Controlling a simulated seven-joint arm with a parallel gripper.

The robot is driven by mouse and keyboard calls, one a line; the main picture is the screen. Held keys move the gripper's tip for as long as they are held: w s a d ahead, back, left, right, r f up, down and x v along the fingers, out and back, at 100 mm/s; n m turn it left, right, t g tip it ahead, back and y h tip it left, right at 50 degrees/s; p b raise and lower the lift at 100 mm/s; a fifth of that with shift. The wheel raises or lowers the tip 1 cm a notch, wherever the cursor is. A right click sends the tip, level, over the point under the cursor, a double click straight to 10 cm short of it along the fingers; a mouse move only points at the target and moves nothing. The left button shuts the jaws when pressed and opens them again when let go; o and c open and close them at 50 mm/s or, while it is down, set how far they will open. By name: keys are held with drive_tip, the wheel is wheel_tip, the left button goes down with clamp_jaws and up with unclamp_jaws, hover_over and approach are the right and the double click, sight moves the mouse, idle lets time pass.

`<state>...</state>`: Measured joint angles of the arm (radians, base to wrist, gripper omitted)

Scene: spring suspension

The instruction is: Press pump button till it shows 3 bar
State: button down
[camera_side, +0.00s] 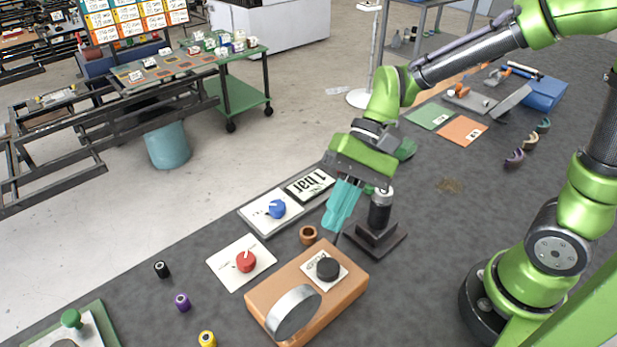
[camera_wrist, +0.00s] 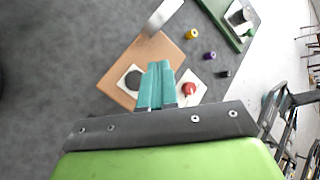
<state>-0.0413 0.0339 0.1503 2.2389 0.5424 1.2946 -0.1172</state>
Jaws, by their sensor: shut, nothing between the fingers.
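My gripper (camera_side: 336,228) has teal fingers that are shut and empty, pointing down above the table. In the wrist view the fingers (camera_wrist: 158,66) appear between a black round knob and a red knob. A display panel (camera_side: 325,178) reading "1 bar" lies just left of my gripper. A blue knob (camera_side: 277,209) sits on a white plate beside the display. The black round knob (camera_side: 327,269) sits on a labelled white plate on an orange box (camera_side: 345,298); it also shows in the wrist view (camera_wrist: 133,80). I cannot tell which control is the pump button.
A black cylinder on a dark stand (camera_side: 380,210) is close right of my fingers. A brown ring (camera_side: 308,234), the red knob (camera_side: 246,261) and a metal disc (camera_side: 294,312) are nearby. Several small spools lie at front left. The table right of the orange box is clear.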

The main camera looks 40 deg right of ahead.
drive_tip(key=shift+a+r, duration=0.15)
drive_tip(key=shift+r, duration=0.1)
approach(326, 271)
drive_tip(key=shift+s+a+f, duration=0.15)
drive_tip(key=shift+a+f, duration=0.3)
drive_tip(key=shift+a, duration=0.4)
drive_tip(key=shift+s+a+f, duration=0.2)
drive_tip(key=shift+a+f, duration=0.25)
drive_tip(key=shift+a, duration=0.35)
drive_tip(key=shift+s+a+f, duration=0.15)
drive_tip(key=shift+a+f, duration=0.3)
drive_tip(key=shift+a, duration=0.4)
drive_tip(key=shift+f, duration=0.15)
drive_tip(key=shift+f, duration=0.25)
drive_tip(key=shift+f, duration=0.85)
idle(1.0)
drive_tip(key=shift+r, duration=1.25)
